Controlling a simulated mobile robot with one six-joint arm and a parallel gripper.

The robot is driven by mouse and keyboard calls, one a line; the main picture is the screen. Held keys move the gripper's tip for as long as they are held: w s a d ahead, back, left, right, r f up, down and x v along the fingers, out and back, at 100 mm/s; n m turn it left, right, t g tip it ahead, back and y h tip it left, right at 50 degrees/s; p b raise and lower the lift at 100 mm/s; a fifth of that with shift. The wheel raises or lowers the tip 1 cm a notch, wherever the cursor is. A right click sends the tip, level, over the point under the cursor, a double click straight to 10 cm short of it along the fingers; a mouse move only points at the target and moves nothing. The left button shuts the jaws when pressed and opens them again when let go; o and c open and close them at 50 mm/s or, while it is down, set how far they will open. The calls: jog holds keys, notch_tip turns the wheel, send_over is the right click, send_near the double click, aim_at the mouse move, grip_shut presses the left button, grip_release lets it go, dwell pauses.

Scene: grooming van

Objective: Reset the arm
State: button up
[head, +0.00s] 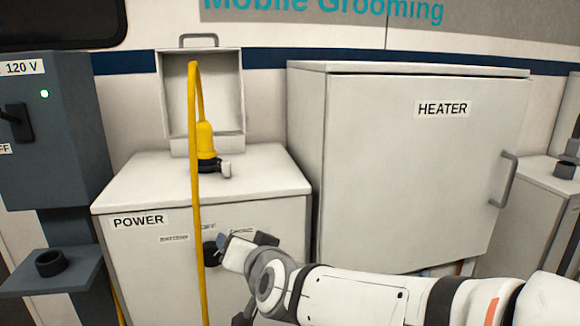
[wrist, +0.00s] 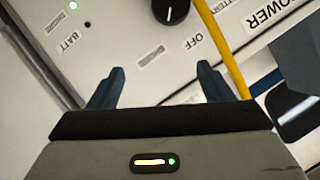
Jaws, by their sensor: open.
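My arm reaches in from the lower right of the head view. My gripper (head: 232,243) is close to the front of the white POWER cabinet (head: 255,195), near its dark rotary knob (head: 210,254). In the wrist view my gripper (wrist: 160,72) has its two dark fingers spread apart with nothing between them. The black knob (wrist: 171,10) lies beyond the fingertips at the top edge and is partly cut off. A white mark shows on the knob; I cannot tell for certain which label it points to.
A yellow cable (head: 196,225) hangs down the cabinet front close to my gripper, from a yellow plug (head: 205,140) on top, before an open-lidded box (head: 232,95). A HEATER cabinet (head: 420,165) stands right. A grey 120 V box (head: 70,150) with a green light stands left.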

jog(key=s+d+r+g+h+p, duration=0.2)
jog(key=s+d+p, duration=0.3)
jog(key=d, duration=0.3)
jog(key=s+d+r+n+g+h+p, duration=0.1)
jog(key=s+d+r+g+p, duration=0.3)
jog(key=d+p, duration=0.4)
jog(key=s+d+r+g+h+p, duration=0.3)
jog(key=s+d+p, duration=0.2)
jog(key=d, duration=0.3)
jog(key=shift+s+g+p, duration=0.3)
jog(key=shift+g+p, duration=0.1)
jog(key=shift+p, duration=0.25)
